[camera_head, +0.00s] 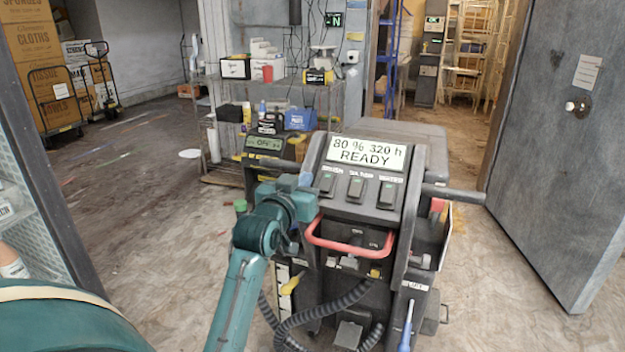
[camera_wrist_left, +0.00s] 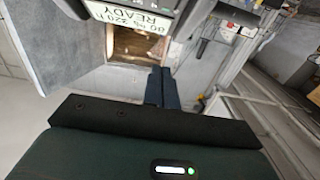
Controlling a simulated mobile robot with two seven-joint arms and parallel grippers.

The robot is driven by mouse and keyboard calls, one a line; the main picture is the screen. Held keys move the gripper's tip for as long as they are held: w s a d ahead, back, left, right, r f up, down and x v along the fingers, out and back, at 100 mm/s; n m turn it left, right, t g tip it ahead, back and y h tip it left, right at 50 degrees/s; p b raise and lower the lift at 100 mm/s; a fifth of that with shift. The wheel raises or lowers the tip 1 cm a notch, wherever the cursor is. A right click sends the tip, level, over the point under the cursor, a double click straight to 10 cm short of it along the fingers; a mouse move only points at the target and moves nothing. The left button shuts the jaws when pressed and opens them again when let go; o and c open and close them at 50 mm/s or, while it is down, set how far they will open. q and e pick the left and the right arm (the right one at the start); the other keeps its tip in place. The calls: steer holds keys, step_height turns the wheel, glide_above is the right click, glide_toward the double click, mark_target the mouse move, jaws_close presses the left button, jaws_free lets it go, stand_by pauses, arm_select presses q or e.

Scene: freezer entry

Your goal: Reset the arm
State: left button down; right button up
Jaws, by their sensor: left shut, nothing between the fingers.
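My left arm comes in from the lower left in the head view. Its gripper (camera_head: 307,182) is at the left edge of the machine's control panel, close to the leftmost switch. In the left wrist view the fingers of my left gripper (camera_wrist_left: 162,88) are together with nothing between them. The dark floor machine (camera_head: 365,180) stands in front of me. Its display (camera_head: 367,151) reads "80 % 320 h READY" and also shows, rotated, in the left wrist view (camera_wrist_left: 130,18). Whether the gripper touches the panel cannot be told. My right gripper is not in view.
The machine has a red handle (camera_head: 350,247) and a hanging corrugated hose (camera_head: 335,318). A second unit (camera_head: 263,146) with a display stands behind it. A metal shelf (camera_head: 335,98) stands at the back. A grey door (camera_head: 560,150) stands open at right. Floor at left is clear.

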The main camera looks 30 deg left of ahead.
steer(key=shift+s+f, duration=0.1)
arm_select(q)
steer(key=s+d+f+m+g+h+p, duration=0.1)
steer(key=s+d+f+m+g+h, duration=0.1)
steer(key=s+d+f, duration=0.55)
steer(key=s+d+f+m+g+h+p, duration=0.2)
steer(key=d+f, duration=0.3)
steer(key=f, duration=0.6)
steer(key=s+d+f+g+h, duration=0.1)
steer(key=s+d+f, duration=0.4)
steer(key=s, duration=0.3)
steer(key=s+d+f+m+g+h+p, duration=0.1)
steer(key=s+d+f+g+h, duration=0.1)
steer(key=s+d+f, duration=0.2)
steer(key=s+d, duration=0.2)
steer(key=s, duration=0.2)
steer(key=shift+f+m, duration=0.3)
steer(key=shift+f, duration=0.05)
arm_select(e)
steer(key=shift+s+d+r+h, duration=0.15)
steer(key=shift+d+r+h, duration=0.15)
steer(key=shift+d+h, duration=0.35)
arm_select(q)
steer(key=shift+d, duration=0.1)
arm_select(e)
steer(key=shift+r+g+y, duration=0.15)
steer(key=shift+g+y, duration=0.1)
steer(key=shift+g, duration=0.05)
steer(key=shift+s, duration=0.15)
